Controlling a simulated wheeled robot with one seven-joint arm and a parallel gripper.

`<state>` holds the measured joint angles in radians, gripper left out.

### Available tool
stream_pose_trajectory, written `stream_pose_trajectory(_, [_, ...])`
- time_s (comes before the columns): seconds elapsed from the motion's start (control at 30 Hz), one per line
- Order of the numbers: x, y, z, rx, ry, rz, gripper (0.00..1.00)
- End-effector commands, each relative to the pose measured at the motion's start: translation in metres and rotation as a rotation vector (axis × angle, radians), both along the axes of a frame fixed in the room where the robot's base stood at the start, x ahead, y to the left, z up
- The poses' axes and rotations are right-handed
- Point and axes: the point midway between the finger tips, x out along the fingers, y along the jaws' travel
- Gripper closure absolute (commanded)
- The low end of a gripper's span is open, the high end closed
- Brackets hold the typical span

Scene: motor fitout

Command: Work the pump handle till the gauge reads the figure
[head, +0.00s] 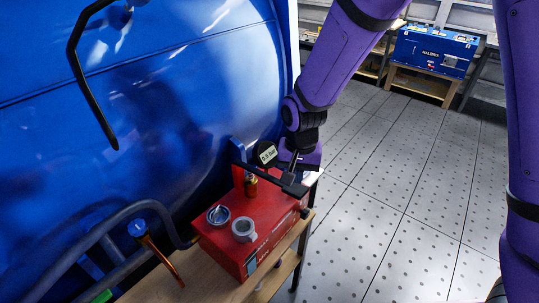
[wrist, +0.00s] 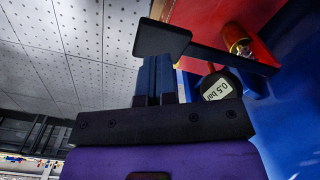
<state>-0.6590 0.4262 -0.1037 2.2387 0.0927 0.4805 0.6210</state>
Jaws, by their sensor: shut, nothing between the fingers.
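The red pump box (head: 262,235) stands on a wooden bench beside a large blue body. Its black pump handle (head: 268,178) runs across above the box and ends in a flat pad at the right; the handle also shows in the wrist view (wrist: 225,58). The round gauge (head: 266,153) behind the handle reads 0.5 bar, clearest in the wrist view (wrist: 217,88). My gripper (head: 290,174) is shut and empty, its fingers right by the handle's pad end. In the wrist view the pad covers the fingertips (wrist: 160,62), so I cannot tell whether they touch it.
A brass fitting (head: 250,184) and two round grey fittings (head: 243,229) sit on the box top. A blue-topped copper-coloured piece (head: 160,258) and a grey hose (head: 118,222) are at the left. The tiled floor (head: 395,190) to the right is clear; a blue case (head: 433,50) stands far back.

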Motion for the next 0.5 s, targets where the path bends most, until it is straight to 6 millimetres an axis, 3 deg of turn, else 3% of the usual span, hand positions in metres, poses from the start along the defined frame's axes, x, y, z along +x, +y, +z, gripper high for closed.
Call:
stream_pose_trajectory(0.27, [0.000, 0.000, -0.002, -0.001, 0.000, 0.000, 1.00])
stream_pose_trajectory(0.5, [0.001, 0.002, -0.022, -0.002, 0.002, -0.001, 1.00])
